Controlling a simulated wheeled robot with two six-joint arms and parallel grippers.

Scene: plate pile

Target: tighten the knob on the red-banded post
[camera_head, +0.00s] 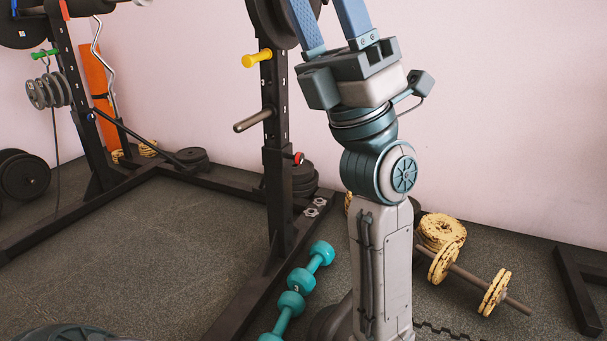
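A dark upright post (275,130) stands left of my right arm. A small red piece (299,158) shows on its right side; I cannot tell whether it is a band around the post. A yellow knob (257,59) sticks out to the left near the post's top, and a bare peg (254,120) sticks out below it. A green knob (45,53) is on the far-left post (75,90). My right gripper (326,15) points up with its blue fingers apart; the tips are cut off by the top edge. No knob shows between them. My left gripper is out of view.
Teal dumbbells (302,280) lie beside the rack's floor beam (245,300). A barbell with yellow plates (470,277) lies at the right. Black plates (303,180) are stacked behind the post. Grey plates (48,91) hang at left. The floor inside the rack is mostly clear.

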